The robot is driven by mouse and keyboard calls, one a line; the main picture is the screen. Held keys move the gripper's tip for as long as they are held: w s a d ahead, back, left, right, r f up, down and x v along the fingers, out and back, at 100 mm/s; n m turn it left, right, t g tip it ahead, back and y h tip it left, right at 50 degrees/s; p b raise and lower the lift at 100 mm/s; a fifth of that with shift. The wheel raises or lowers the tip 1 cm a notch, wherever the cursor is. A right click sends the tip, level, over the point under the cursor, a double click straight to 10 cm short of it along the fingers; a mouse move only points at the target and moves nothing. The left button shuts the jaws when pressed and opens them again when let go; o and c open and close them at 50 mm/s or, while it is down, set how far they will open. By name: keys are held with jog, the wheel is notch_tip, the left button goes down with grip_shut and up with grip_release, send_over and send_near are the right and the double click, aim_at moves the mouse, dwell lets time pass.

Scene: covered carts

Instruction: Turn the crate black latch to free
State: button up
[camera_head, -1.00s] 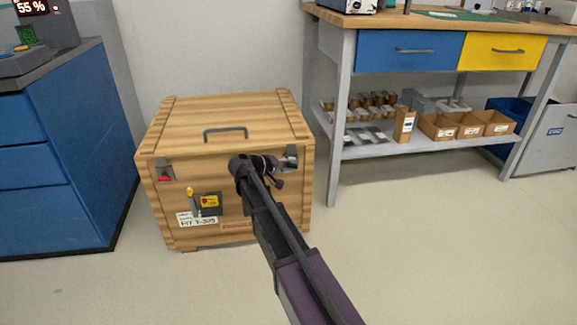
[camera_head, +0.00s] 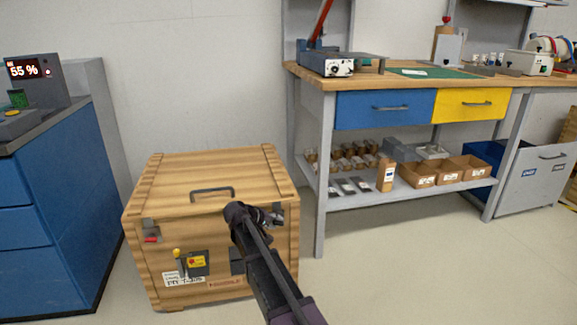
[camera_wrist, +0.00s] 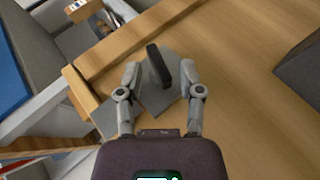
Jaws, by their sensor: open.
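The wooden crate (camera_head: 205,170) stands on the floor with its lid down and a grey handle on top. Its black latch (camera_wrist: 158,66), a dark lever on a grey plate (camera_wrist: 160,98), shows in the wrist view between my fingertips. My gripper (camera_wrist: 160,72) is open, one finger on either side of the lever; contact cannot be told. In the head view my gripper (camera_head: 262,215) is at the front's upper right, and my arm partly hides the latch there. A red latch (camera_head: 151,239) sits at the front's upper left.
A yellow-handled part (camera_head: 178,254) and a label (camera_head: 184,278) are on the crate front. A blue cabinet (camera_head: 60,200) stands at left. A workbench (camera_head: 330,180) with drawers and a loaded shelf stands at right. The floor at front right is clear.

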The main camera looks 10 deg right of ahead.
jog(key=shift+d+r+m+y+p, duration=0.2)
jog(key=shift+m+y+p, duration=0.1)
jog(key=shift+y+p, duration=0.9)
jog(key=shift+d+r+m+y+p, duration=0.15)
jog(key=shift+m+y+p, duration=0.15)
jog(key=shift+y+p, duration=0.9)
jog(key=shift+d+m+y+p, duration=0.25)
jog(key=shift+y+p, duration=0.1)
jog(key=shift+y, duration=0.85)
jog(key=shift+d+m+y+p, duration=0.1)
jog(key=shift+m+y+p, duration=0.2)
jog(key=shift+y, duration=0.9)
jog(key=s+r+g+p, duration=0.1)
jog(key=s+r+p, duration=0.6)
jog(key=r+p, duration=0.6)
jog(key=s+r+g+p, duration=0.1)
jog(key=s+r+p, duration=0.7)
jog(key=r+p, duration=0.5)
jog(key=shift+s+r+p, duration=0.2)
jog(key=shift+r+p, duration=0.05)
jog(key=shift+p, duration=0.55)
jog(key=shift+a, duration=0.1)
